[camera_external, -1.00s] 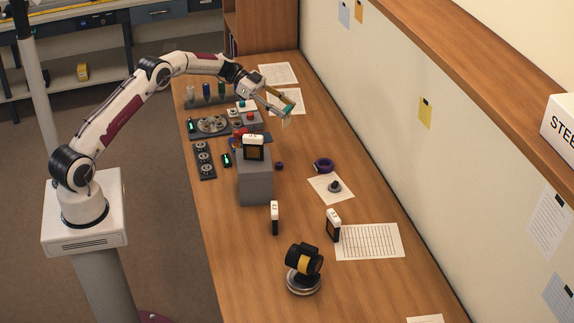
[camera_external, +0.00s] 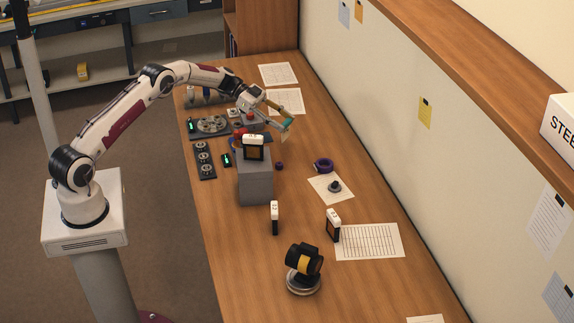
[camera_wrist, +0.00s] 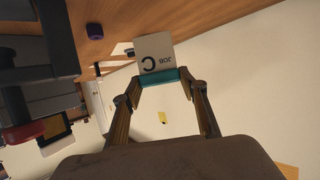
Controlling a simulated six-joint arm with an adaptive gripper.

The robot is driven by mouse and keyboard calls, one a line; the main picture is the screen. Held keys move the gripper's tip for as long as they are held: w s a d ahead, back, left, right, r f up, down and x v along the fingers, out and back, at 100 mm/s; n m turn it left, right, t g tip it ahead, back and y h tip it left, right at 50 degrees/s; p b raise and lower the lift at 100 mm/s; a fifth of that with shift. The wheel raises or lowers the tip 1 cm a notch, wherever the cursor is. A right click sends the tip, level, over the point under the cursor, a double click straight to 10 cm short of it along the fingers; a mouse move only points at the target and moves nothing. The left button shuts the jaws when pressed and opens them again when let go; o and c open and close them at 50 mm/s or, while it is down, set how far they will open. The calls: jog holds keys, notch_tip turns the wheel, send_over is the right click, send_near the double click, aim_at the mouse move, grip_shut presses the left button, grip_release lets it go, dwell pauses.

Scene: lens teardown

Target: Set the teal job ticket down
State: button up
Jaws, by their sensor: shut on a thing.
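My gripper (camera_external: 286,125) is shut on the teal job ticket (camera_external: 283,135), over the far part of the bench beside the grey block. In the wrist view the ticket is a pale card (camera_wrist: 156,55) reading "JOB C", with a teal strip (camera_wrist: 163,78) between my fingertips (camera_wrist: 160,82). The card hangs below the fingers in the external view. I cannot tell whether its lower edge touches the wooden bench (camera_external: 225,235).
A grey block (camera_external: 255,180) with a black-and-white device on top stands nearby. A small purple knob (camera_external: 279,166) and a purple ring (camera_external: 324,165) lie close. Paper sheets (camera_external: 285,101) lie behind. A dark lens on a round stand (camera_external: 304,265) is at the front.

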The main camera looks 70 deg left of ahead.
aim_at(285, 133)
jog(key=shift+f, duration=0.4)
jog(key=shift+f, duration=0.15)
jog(key=shift+f, duration=1.75)
jog(key=shift+f, duration=0.15)
jog(key=o, duration=0.9)
jog(key=shift+r, duration=0.2)
jog(key=v, duration=1.2)
